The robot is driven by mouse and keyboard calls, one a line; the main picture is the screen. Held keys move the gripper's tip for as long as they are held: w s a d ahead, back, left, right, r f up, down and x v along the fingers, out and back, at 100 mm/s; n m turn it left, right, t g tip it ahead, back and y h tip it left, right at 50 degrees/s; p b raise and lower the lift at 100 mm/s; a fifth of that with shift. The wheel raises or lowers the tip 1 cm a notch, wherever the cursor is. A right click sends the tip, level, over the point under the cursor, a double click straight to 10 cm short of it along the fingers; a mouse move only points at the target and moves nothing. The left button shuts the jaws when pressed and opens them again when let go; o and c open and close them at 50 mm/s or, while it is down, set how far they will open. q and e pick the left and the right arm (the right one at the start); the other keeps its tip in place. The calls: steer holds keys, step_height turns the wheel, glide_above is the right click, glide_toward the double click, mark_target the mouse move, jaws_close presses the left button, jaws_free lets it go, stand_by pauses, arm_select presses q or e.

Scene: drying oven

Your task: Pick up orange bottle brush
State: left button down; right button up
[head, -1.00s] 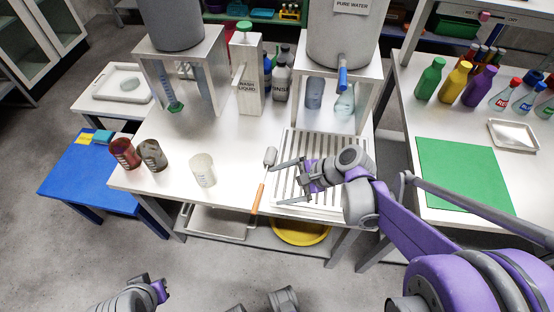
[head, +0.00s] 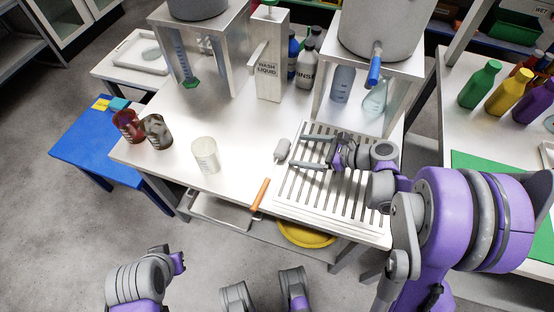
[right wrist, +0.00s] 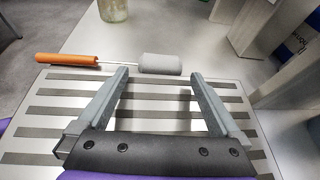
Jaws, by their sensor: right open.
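The orange bottle brush has an orange handle (head: 260,195) and a grey cylindrical head (head: 282,150). It lies on the white table along the left edge of the slatted drain rack. In the right wrist view the brush head (right wrist: 160,64) lies just beyond the fingertips, with the orange handle (right wrist: 67,59) to the left. My right gripper (head: 300,153) is open and empty above the rack, its fingers pointing left toward the brush. It also shows in the right wrist view (right wrist: 160,72).
The slatted drain rack (head: 290,205) lies under my right gripper. A clear beaker (head: 205,156) stands left of the brush, with a red beaker (head: 128,125) and a dark beaker (head: 157,131) farther left. A wash liquid container (head: 268,60) and tank stands are behind.

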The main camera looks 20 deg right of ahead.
mark_target(282, 146)
steer(key=x, duration=0.5)
steer(key=shift+w+a+r+b, duration=0.2)
steer(key=shift+r+b, duration=0.1)
steer(key=shift+b, duration=0.05)
steer(key=c, duration=1.4)
